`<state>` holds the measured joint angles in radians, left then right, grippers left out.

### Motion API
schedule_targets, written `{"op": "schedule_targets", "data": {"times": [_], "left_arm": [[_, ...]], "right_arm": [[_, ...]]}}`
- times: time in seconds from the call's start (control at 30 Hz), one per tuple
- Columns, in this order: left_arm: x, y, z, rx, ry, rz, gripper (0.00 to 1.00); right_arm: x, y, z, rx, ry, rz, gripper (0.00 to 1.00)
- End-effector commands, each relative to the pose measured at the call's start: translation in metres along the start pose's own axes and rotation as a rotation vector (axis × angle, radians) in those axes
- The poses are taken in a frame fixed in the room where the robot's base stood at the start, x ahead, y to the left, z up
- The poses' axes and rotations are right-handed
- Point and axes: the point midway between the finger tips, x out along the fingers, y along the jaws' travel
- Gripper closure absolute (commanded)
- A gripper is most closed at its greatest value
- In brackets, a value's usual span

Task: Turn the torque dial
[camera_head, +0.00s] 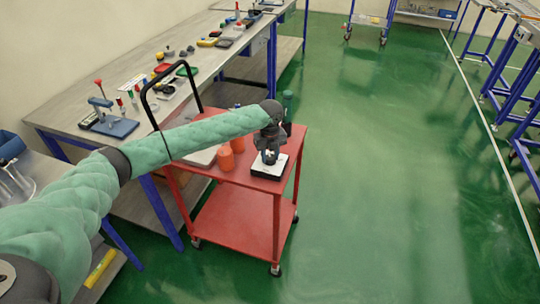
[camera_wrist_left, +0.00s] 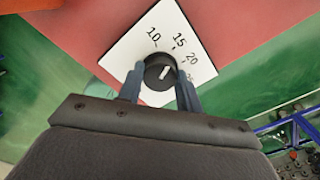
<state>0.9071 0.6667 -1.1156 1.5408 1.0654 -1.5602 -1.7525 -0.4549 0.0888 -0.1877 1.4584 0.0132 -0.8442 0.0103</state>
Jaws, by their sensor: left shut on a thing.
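The torque dial is a black round knob (camera_wrist_left: 160,70) with a white pointer line, on a white plate (camera_wrist_left: 128,50) marked 10, 15, 20 and a further number partly hidden. The pointer's exact reading is hard to tell. In the head view the white plate (camera_head: 262,171) lies on the red cart near its right end. My left gripper (camera_head: 268,152) reaches down over it and hides the knob there. In the left wrist view the left gripper's fingers (camera_wrist_left: 160,78) stand on both sides of the knob, shut on it. My right gripper is not in view.
The red cart (camera_head: 236,212) has a black handle and carries orange containers (camera_head: 225,157) and a dark green bottle (camera_head: 288,100) close to my gripper. A workbench (camera_head: 70,118) with several tools stands behind it to the left. The green floor (camera_head: 390,180) to the right is clear.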

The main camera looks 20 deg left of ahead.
Motion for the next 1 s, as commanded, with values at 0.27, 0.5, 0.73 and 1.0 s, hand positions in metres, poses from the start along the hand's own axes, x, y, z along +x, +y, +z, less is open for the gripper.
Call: {"op": "schedule_targets", "data": {"times": [0.27, 0.5, 0.73, 1.0], "left_arm": [[0.0002, -0.0002, -0.0004, 0.052, 0.0, 0.0, 0.88], [0.0003, -0.0002, -0.0004, 0.056, 0.001, 0.0, 0.88], [0.0003, -0.0001, -0.0004, 0.056, 0.001, 0.0, 0.51], [0.0001, 0.0, -0.0002, 0.055, 0.0, 0.0, 0.43]], "right_arm": [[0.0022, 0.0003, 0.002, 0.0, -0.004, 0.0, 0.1], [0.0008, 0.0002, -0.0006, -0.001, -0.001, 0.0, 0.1], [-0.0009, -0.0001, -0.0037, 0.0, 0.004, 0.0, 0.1], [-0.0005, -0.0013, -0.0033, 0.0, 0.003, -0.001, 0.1]]}}
